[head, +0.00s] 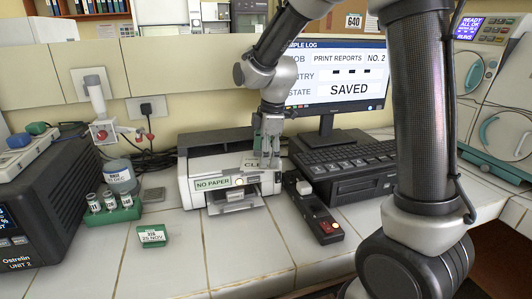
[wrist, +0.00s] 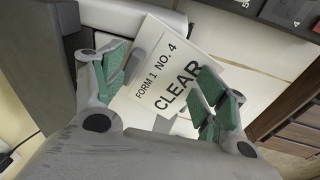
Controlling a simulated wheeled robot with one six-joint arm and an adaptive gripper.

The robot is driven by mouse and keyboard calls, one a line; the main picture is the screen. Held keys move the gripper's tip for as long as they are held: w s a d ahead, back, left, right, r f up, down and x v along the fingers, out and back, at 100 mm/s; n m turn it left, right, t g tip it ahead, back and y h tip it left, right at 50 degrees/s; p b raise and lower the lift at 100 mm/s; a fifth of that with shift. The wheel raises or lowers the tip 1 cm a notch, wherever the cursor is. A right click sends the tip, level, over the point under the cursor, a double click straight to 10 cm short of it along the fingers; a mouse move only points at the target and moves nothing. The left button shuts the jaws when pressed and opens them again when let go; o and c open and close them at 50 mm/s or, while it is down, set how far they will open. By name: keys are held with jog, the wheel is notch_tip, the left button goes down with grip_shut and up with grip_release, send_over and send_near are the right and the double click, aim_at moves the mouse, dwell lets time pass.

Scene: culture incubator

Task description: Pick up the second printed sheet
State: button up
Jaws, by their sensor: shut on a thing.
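My gripper (head: 267,158) is over the front of the white printer (head: 200,165), fingers pointing down. In the wrist view, a white printed sheet (wrist: 158,88) reading "FORM 1 NO. 4 CLEAR" lies between the green-padded fingers of my gripper (wrist: 172,80). The gripper is shut on this sheet. The printer's label (head: 212,183) reads "NO PAPER". The output tray (head: 236,201) sticks out at its front.
A monitor (head: 345,88) reads "PRINT REPORTS NO. 2" and "SAVED". A black keyboard (head: 345,157) and a dark device with a red button (head: 318,215) stand right of the printer. A green vial rack (head: 112,216) and green box (head: 152,238) stand left.

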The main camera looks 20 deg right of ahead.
jog(key=shift+s+d+f, duration=0.35)
jog(key=shift+s, duration=0.15)
jog(key=o, duration=1.1)
jog(key=shift+w, duration=0.1)
jog(key=shift+w+r, duration=0.1)
jog(key=shift+r, duration=0.1)
jog(key=shift+r, duration=0.4)
notch_tip(320, 180, up, 11)
jog(key=s+d, duration=0.1)
jog(key=shift+s, duration=0.35)
jog(key=shift+c, duration=0.2)
